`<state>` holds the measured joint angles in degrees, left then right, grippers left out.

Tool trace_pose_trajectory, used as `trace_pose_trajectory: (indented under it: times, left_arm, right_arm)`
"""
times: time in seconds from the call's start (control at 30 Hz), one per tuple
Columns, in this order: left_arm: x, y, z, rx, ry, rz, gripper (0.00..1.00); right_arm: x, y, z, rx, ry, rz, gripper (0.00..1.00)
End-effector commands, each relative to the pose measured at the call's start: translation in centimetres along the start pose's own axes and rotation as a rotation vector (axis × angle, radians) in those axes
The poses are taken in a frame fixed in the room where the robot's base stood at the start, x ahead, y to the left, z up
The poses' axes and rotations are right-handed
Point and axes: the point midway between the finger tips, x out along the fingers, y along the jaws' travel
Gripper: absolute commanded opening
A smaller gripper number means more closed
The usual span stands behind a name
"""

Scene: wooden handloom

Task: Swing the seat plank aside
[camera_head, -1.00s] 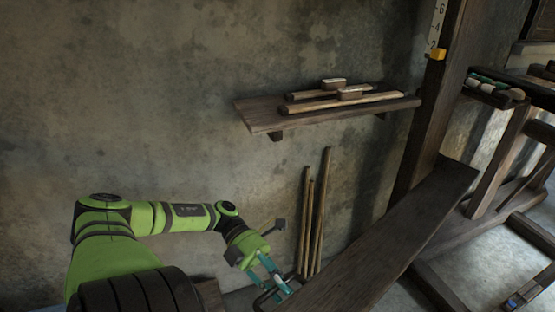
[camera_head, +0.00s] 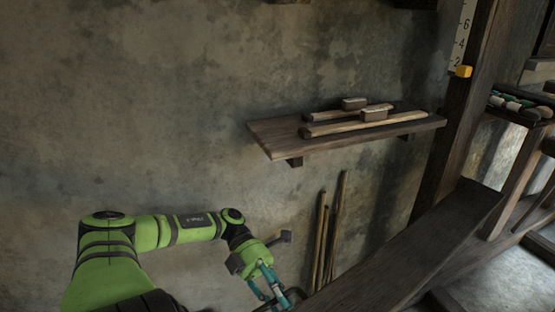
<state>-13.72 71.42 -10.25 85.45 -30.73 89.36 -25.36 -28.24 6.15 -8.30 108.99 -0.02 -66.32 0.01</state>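The seat plank (camera_head: 405,255) is a long dark wooden board. It runs from the bottom middle of the head view up to the right, toward the loom's upright post. My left gripper (camera_head: 274,294), with teal fingers on a green arm, is at the bottom edge, just left of the plank's near end. Its fingertips are close to a dark object there and partly cut off by the frame, so I cannot tell if they are closed on anything. My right gripper is not in view.
A wall shelf (camera_head: 275,138) holds several wooden sticks and small blocks. Several thin poles (camera_head: 329,235) lean against the wall behind the plank. The loom's dark post (camera_head: 458,125) with a yellow marker (camera_head: 463,71) stands at the right. A rack of spools (camera_head: 518,105) is beyond it.

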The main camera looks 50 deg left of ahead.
Motion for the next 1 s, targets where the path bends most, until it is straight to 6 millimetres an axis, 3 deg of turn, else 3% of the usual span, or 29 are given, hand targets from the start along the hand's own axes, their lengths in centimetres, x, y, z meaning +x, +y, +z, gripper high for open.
trace_pose_trajectory:
  times: [0.03, 0.07, 0.1, 0.47, 0.8, 1.0]
  left_arm:
    - [0.0, -0.1, 0.2, 0.004, -0.008, 0.001, 0.33]
    - [0.0, -0.1, 0.2, 0.004, -0.007, 0.001, 0.45]
    - [0.0, -0.1, 0.2, 0.004, -0.007, 0.0, 0.46]
    - [-0.4, 0.0, 0.1, 0.002, -0.004, 0.001, 0.46]
    - [-5.6, -0.1, 0.3, 0.004, -0.008, 0.0, 0.46]
    - [-7.3, -0.1, 0.2, 0.004, -0.006, 0.0, 0.46]
  right_arm:
    - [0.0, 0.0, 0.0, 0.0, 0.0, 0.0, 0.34]
    - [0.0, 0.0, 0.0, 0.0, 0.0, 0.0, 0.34]
    - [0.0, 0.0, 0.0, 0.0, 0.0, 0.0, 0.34]
    - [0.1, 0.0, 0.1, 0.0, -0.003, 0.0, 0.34]
    - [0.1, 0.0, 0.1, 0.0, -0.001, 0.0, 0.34]
    - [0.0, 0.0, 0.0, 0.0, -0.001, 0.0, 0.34]
